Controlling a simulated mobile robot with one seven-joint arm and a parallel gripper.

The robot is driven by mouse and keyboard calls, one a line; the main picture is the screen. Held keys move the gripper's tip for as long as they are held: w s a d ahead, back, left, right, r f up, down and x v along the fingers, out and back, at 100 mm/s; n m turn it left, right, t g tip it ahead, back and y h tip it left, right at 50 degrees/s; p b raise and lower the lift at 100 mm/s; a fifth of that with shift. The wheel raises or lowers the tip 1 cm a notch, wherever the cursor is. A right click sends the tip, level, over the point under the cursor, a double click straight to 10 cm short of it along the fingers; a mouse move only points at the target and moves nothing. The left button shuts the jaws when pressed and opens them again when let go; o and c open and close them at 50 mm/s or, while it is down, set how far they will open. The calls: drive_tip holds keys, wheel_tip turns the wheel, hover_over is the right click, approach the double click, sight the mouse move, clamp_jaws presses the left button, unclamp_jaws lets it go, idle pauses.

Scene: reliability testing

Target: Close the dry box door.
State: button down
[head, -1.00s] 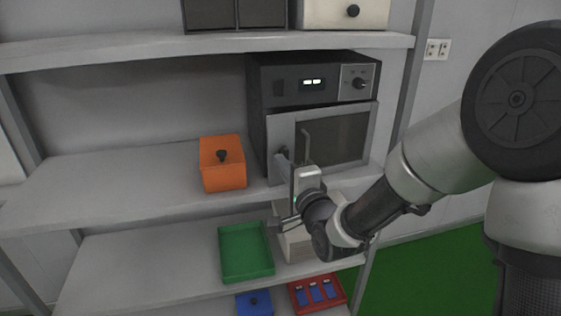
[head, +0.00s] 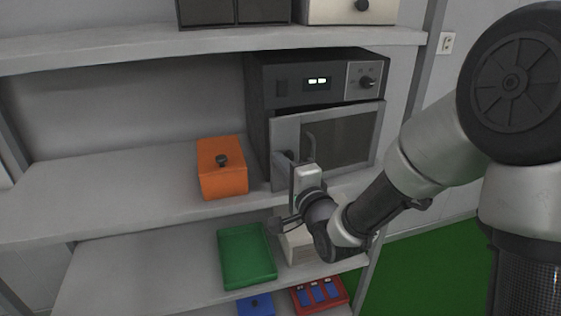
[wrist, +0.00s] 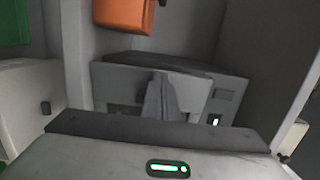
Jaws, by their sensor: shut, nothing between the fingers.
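The dry box (head: 318,80) is a dark cabinet with a lit display and a knob, on the middle shelf. Its door (head: 277,133) has a pale frame, a dark window and an upright handle (head: 310,142) near the left side. The door stands nearly flush with the body, with a narrow dark gap along its top. My gripper (head: 284,161) is shut and empty at the door's lower left, left of the handle; I cannot tell whether it touches the door. Its fingers also show in the wrist view (wrist: 158,98), against a pale panel.
An orange box (head: 222,168) with a black knob stands left of the dry box. A green tray (head: 246,256), a pale box (head: 298,247), a blue box (head: 255,304) and a red tray (head: 336,300) are below. The middle shelf (head: 110,190) is clear at the left.

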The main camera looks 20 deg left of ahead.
drive_tip(key=x, duration=0.1)
drive_tip(key=b+x, duration=0.1)
drive_tip(key=x, duration=0.2)
drive_tip(key=shift+w+a+r+b, duration=0.1)
drive_tip(key=shift+a+r+b, duration=0.2)
drive_tip(key=shift+a+b, duration=0.1)
drive_tip(key=shift+f, duration=0.1)
